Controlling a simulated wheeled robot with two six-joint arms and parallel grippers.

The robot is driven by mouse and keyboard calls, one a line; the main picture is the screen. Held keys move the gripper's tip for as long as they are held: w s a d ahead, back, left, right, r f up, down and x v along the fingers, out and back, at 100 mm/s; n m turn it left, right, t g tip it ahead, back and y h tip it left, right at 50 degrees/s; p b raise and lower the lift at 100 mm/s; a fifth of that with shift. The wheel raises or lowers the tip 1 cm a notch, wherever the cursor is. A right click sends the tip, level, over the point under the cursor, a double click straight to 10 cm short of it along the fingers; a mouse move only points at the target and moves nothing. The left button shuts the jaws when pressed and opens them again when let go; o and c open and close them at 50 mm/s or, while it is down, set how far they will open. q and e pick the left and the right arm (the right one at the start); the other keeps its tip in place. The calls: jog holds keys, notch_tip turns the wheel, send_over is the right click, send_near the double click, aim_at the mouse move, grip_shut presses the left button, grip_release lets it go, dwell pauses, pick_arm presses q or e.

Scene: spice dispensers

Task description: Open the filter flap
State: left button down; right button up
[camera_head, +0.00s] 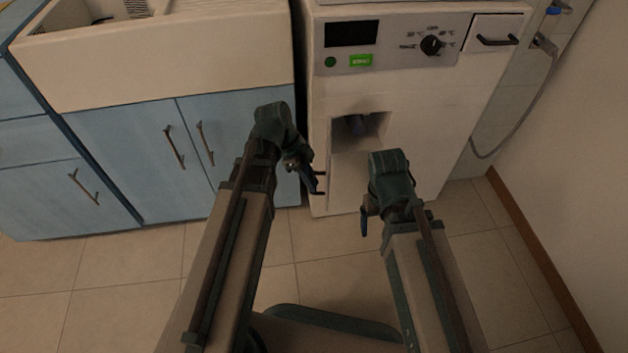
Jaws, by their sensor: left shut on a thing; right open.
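The white washing machine (420,95) stands against the wall, with its filter flap area low on the front. A square recess (376,124) is uncovered there, with a dark round part inside it. My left gripper (313,180) is shut on a small black handle (321,174) just below and left of the recess. The handle appears to belong to the filter flap; the flap's outline and exact angle are hard to tell. My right gripper (367,213) is open and empty, low in front of the machine, apart from the handle.
The machine's control panel (390,45) has a dial, a display and a green button. A drawer (491,28) with a black handle is at top right. Blue cabinets (130,150) under a pale sink stand to the left. The tiled floor (330,250) is clear.

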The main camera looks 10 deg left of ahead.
dwell(0.3)
pick_arm(q)
jog(key=c, duration=0.9)
grip_release()
jog(key=shift+p+v, duration=6.4)
jog(key=shift+v, duration=0.5)
jog(key=shift+a, duration=0.1)
